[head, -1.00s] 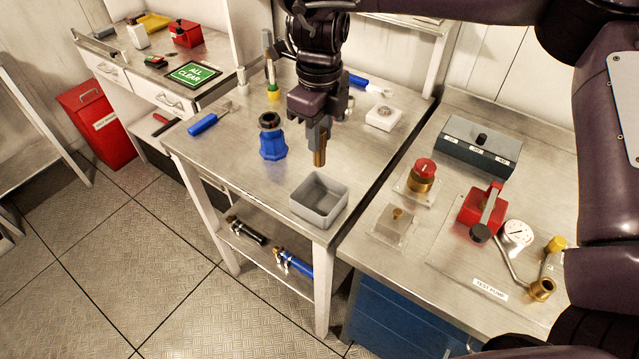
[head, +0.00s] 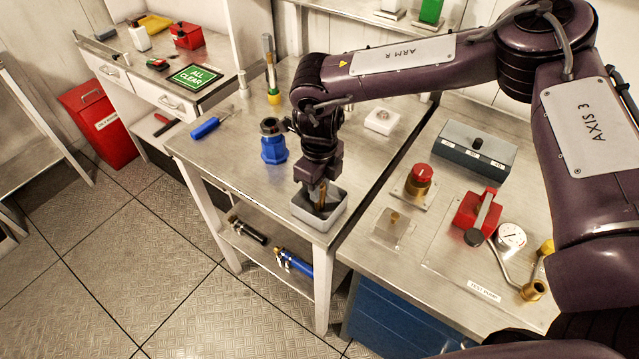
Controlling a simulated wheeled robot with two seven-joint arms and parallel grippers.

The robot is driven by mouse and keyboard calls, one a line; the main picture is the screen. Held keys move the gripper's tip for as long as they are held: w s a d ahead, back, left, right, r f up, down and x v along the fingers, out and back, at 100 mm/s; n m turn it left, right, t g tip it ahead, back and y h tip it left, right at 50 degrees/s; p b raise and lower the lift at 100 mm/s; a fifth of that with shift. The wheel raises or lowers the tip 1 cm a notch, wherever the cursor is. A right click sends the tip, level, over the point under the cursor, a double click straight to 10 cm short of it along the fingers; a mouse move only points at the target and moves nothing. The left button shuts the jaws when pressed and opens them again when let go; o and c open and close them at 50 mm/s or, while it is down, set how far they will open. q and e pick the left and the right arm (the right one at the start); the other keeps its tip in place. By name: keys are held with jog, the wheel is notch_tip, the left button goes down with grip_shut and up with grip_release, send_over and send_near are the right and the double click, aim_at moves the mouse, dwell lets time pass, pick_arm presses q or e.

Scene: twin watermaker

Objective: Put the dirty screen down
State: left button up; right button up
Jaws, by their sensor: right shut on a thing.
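My right gripper (head: 318,190) points down into the small grey tray (head: 326,224) at the near corner of the steel bench. It is shut on a brownish cylindrical piece, the dirty screen (head: 319,199), whose lower part is inside the tray. I cannot tell whether the screen touches the tray's floor. A blue housing (head: 273,148) with a dark top stands upright on the bench, left of and behind the gripper. My left gripper is not in the view.
A blue-handled tool (head: 208,127) lies at the bench's left edge. A white square block (head: 381,121) sits farther back. The bench's middle is mostly clear.

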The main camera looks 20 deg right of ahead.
jog(key=shift+f, duration=0.1)
jog(key=o, duration=0.9)
jog(key=shift+o, duration=0.2)
jog(key=shift+r, duration=0.3)
notch_tip(320, 180, up, 12)
jog(key=b, duration=0.3)
